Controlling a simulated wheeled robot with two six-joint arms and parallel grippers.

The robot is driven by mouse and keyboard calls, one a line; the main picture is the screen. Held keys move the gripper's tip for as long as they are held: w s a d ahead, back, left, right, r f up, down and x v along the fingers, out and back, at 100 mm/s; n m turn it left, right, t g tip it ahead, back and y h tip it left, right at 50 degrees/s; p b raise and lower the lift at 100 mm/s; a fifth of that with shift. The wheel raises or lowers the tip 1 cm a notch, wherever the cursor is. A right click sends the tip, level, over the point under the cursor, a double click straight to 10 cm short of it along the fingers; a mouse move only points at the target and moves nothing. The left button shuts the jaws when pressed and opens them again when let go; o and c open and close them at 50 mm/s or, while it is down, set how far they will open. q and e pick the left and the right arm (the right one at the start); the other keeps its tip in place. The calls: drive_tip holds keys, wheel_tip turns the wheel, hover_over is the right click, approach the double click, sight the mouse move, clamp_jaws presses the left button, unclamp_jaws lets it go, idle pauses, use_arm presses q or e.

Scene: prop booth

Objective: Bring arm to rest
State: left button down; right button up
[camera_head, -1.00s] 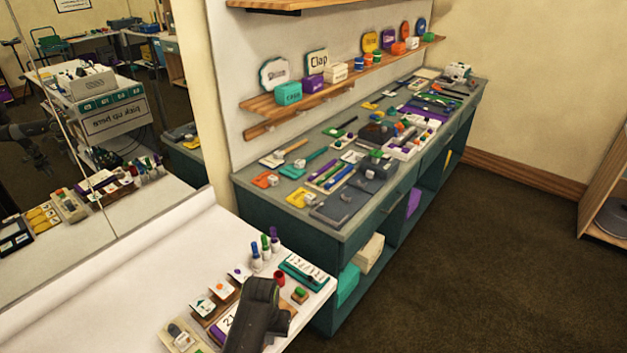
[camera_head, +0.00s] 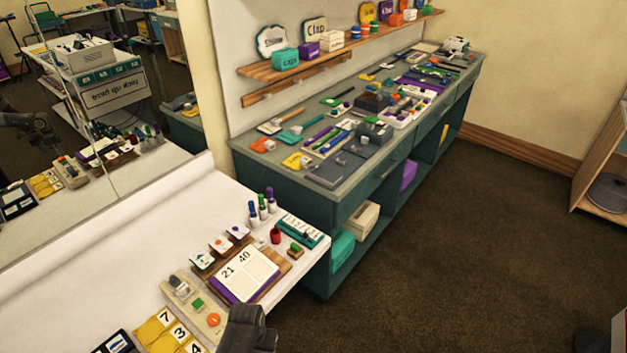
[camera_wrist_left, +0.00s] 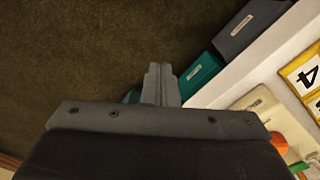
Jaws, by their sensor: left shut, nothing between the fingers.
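My left gripper (camera_wrist_left: 160,84) is shut and empty in the left wrist view, its fingers together over the dark floor beside the edge of the white table (camera_wrist_left: 228,92). In the head view, a dark part of my arm shows at the bottom, by the front edge of the white table (camera_head: 130,265); its fingers cannot be made out there. My right gripper does not show.
The table holds number cards (camera_head: 165,333), a flip pad (camera_head: 243,271), markers and small blocks. Bins (camera_wrist_left: 200,73) hang along its side. A teal cabinet (camera_head: 283,205) covered with props stands behind. The brown floor (camera_head: 450,260) at right is open.

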use_arm(q)
drive_tip(key=s+a+f+b, duration=0.4)
drive_tip(key=s+f, duration=0.5)
drive_tip(key=f, duration=0.4)
drive_tip(key=s+a+f+b, duration=0.2)
drive_tip(key=s+a+f, duration=0.2)
drive_tip(key=s, duration=0.5)
drive_tip(key=s+a+f+n+b, duration=0.1)
drive_tip(key=s+a+f+b, duration=0.1)
drive_tip(key=s+a+f, duration=0.2)
drive_tip(key=s+a+f+t+y+b, duration=0.1)
drive_tip(key=s+a+f+b, duration=0.2)
drive_tip(key=s+f, duration=0.6)
drive_tip(key=s+a, duration=0.1)
drive_tip(key=s, duration=0.5)
drive_tip(key=shift+s+f+n, duration=0.25)
drive_tip(key=shift+f+n, duration=0.1)
drive_tip(key=shift+n, duration=0.05)
